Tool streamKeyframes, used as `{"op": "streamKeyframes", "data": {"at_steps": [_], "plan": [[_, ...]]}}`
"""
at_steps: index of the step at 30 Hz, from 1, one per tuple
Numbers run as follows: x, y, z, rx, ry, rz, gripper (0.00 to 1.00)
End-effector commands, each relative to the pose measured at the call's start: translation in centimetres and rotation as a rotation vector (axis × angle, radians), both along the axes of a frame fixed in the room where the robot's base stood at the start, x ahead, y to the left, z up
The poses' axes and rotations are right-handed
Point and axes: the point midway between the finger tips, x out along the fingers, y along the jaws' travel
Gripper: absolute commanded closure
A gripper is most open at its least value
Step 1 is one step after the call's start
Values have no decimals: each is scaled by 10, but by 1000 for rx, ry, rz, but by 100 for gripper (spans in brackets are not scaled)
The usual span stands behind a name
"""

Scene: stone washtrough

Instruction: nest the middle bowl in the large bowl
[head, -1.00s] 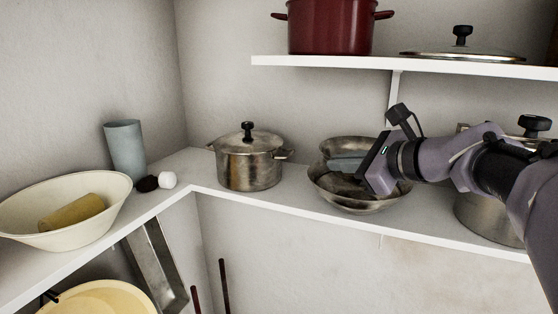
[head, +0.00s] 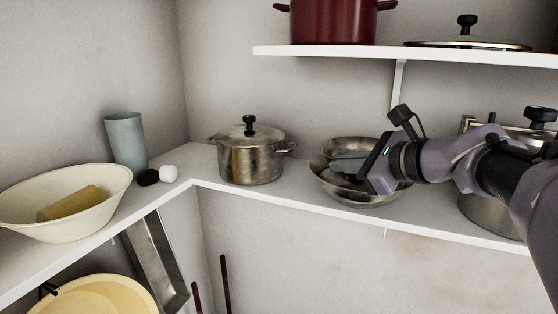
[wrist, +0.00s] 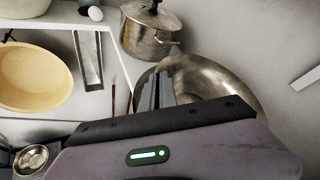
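The large bowl (head: 352,195) is shiny metal and stands on the white shelf, to the right of the lidded pot. The middle bowl (head: 345,146), also metal, is tilted over the large bowl, its lower part inside the large bowl's rim. My gripper (head: 346,164) reaches in from the right, its fingers shut on the middle bowl's rim. In the wrist view the fingers (wrist: 156,92) are close together at the near edge of a metal bowl (wrist: 212,78). My gripper hides part of both bowls, and I cannot tell whether the middle bowl touches the large one's bottom.
A lidded pot (head: 250,160) stands left of the bowls, another pot (head: 488,208) to the right behind my arm. An upper shelf (head: 420,57) carries a red pot (head: 330,22). A small metal bowl (wrist: 34,158) shows lower down in the wrist view.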

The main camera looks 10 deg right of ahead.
Motion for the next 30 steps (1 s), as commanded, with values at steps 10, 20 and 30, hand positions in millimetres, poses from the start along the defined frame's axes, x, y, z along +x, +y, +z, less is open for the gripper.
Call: {"op": "streamKeyframes", "data": {"at_steps": [10,20,30], "plan": [[0,0,-12,-1,0,0,100],[0,0,-17,-1,-1,0,100],[0,0,-17,-1,0,0,100]]}}
